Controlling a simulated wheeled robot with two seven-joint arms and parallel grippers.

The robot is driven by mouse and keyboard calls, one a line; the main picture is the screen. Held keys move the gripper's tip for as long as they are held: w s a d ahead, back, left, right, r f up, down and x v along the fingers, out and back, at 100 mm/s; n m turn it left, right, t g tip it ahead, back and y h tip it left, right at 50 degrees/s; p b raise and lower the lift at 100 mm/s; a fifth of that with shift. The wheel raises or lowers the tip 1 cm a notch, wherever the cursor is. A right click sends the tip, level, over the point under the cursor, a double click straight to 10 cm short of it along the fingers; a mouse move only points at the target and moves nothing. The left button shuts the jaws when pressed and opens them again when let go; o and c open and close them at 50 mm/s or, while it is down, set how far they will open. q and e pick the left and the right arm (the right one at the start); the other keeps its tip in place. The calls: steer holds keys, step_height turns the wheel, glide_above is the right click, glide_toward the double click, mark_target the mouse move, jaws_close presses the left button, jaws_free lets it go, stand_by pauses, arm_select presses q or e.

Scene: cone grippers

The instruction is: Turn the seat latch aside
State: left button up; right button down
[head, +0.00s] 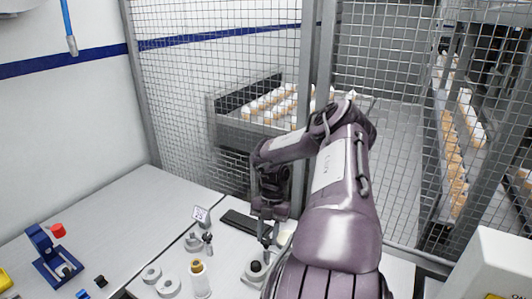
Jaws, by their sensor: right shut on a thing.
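My right arm comes in from the lower right and bends over the bench. Its dark gripper (266,238) points down and is shut on a small part that looks like the seat latch, mostly hidden between the fingers. Just below the fingertips stands a light grey round seat (252,275) with a black knob (256,266) on it. My arm covers the area to the right of the seat. My left gripper is not in view.
A blue stand (50,259) is at the far left. Wire mesh fencing (215,60) rises behind.

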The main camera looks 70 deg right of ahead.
steer(key=c, duration=1.1)
jaws_free()
steer(key=shift+o, duration=0.2)
steer(key=shift+d+r, duration=0.2)
steer(key=shift+r, duration=0.1)
steer(key=b+v, duration=0.2)
steer(key=v, duration=0.5)
steer(key=shift+r, duration=0.1)
